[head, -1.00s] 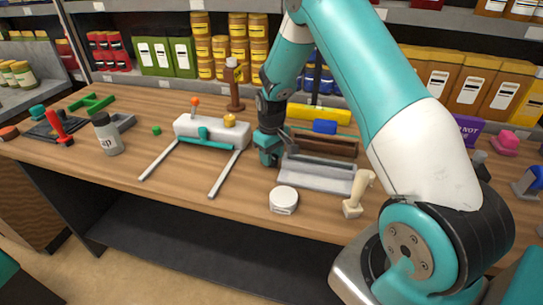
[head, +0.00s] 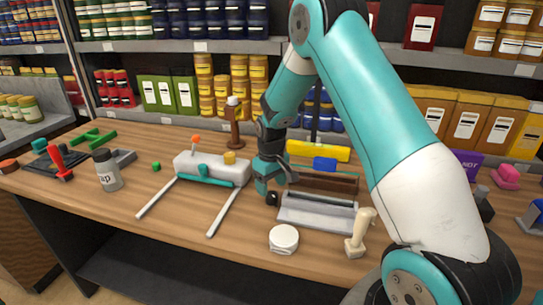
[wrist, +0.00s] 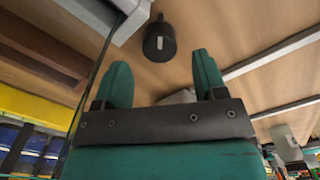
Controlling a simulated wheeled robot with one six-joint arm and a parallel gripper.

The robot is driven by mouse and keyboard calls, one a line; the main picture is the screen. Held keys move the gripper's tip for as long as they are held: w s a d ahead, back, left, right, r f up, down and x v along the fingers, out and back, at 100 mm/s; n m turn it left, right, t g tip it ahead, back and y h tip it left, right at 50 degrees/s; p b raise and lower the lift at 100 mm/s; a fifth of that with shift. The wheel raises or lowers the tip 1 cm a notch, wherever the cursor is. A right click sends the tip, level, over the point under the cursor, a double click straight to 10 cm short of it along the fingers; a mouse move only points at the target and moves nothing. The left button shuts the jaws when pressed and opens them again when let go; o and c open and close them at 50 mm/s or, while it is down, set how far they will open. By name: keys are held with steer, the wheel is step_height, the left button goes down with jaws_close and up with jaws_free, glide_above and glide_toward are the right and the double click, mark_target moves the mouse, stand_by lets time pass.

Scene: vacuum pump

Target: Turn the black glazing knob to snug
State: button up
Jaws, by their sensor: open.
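The black knob (head: 271,198) is a small dark piece low beside my gripper, near the left end of the grey tray-like part. In the wrist view the black knob (wrist: 160,40) is a short black cylinder with a white mark on it. It lies beyond the fingertips, roughly in line with the gap between them. My gripper (head: 263,187) has teal fingers and is just left of the knob in the head view. In the wrist view my gripper (wrist: 162,70) is open, with nothing between its fingers. The exact distance from fingers to knob cannot be told.
A white block with teal bar and two grey rails (head: 212,168) stands left of my gripper. The grey tray-like part (head: 318,213) is to the right. Bare wood lies between the rails.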

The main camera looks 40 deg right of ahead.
mark_target(271, 194)
step_height(271, 194, up, 14)
steer(key=b, duration=0.1)
steer(key=shift+b, duration=0.35)
